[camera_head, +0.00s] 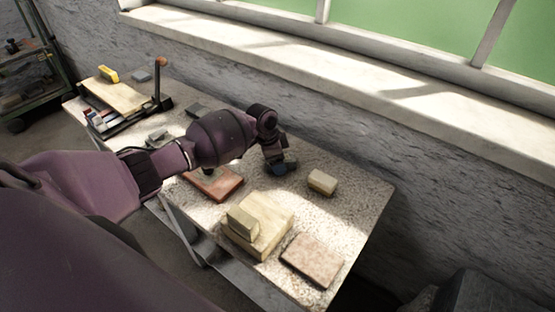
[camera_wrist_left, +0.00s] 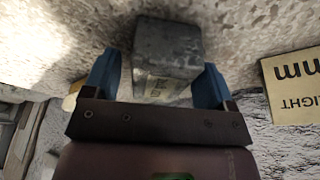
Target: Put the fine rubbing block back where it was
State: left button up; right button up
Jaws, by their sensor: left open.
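My left gripper (camera_head: 277,163) is low over the speckled bench, its jaws pointing down. In the left wrist view its two blue fingertips (camera_wrist_left: 156,80) stand apart, with a dark grey block (camera_wrist_left: 168,42) between them. The block has a pale lettered side, too blurred to read. I cannot tell whether the fingers touch it. In the head view the gripper mostly hides this block. I cannot tell for sure that it is the fine rubbing block. My right gripper is not in view.
A cream block (camera_head: 322,182) with printed letters stands close by; it also shows in the left wrist view (camera_wrist_left: 294,84). A reddish slab (camera_head: 214,184), a stacked pale block (camera_head: 262,226) and a brownish slab (camera_head: 312,259) lie nearer. A board with tools (camera_head: 115,95) is far left. A wall and window sill run behind.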

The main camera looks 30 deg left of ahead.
pick_arm(q)
jog(key=p+v, duration=0.1)
jog(key=v, duration=0.9)
jog(key=shift+r, duration=0.1)
jog(key=shift+p+v, duration=0.3)
jog(key=shift+v, duration=0.45)
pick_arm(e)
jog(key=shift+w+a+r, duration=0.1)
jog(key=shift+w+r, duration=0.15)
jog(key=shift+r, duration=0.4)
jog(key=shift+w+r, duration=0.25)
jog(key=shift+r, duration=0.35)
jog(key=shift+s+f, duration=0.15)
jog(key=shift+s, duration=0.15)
